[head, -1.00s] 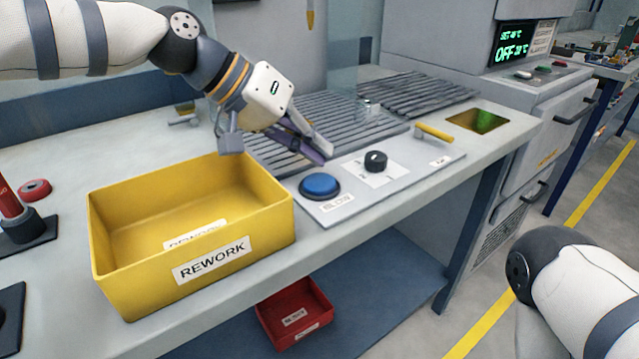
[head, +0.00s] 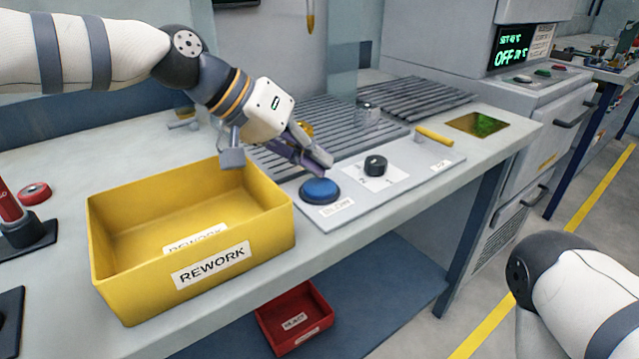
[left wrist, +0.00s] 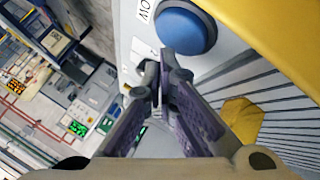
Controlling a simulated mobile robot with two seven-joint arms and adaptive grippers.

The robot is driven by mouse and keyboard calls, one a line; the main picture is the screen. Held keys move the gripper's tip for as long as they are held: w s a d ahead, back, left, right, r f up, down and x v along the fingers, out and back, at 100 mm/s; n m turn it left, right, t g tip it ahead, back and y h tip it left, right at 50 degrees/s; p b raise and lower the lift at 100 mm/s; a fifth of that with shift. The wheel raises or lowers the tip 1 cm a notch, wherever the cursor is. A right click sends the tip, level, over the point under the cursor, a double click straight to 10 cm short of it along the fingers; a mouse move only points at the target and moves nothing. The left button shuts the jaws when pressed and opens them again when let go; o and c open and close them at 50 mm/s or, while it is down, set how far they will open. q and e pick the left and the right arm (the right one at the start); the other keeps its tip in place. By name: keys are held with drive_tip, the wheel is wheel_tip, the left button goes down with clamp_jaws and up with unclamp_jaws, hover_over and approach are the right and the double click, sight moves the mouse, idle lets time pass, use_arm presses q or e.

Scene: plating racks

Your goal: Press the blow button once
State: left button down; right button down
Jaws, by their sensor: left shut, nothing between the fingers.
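The blow button (head: 319,190) is a round blue dome on a light grey panel (head: 399,184), with a "BLOW" label in front of it. In the left wrist view the blue button (left wrist: 184,28) is at the top, just beyond my fingertips. My left gripper (head: 326,169) is shut and empty. Its fingertips are just above and behind the button in the head view; I cannot tell whether they touch it. In the left wrist view the fingers (left wrist: 160,70) meet beside the button. My right gripper is out of view; only my right arm shows at the lower right.
A yellow REWORK bin (head: 140,285) stands left of the panel. A black knob (head: 376,165) and a yellow-handled lever (head: 434,137) are right of the button. Slatted grey racks (head: 415,92) lie behind. A red bin (head: 295,318) sits on the lower shelf.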

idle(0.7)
use_arm(q)
drive_tip(key=shift+f, duration=0.35)
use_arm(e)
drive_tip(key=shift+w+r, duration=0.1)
use_arm(q)
drive_tip(key=shift+s+f, duration=0.1)
drive_tip(key=shift+f, duration=0.85)
idle(0.5)
drive_tip(key=shift+r+p, duration=0.5)
drive_tip(key=shift+r, duration=0.6)
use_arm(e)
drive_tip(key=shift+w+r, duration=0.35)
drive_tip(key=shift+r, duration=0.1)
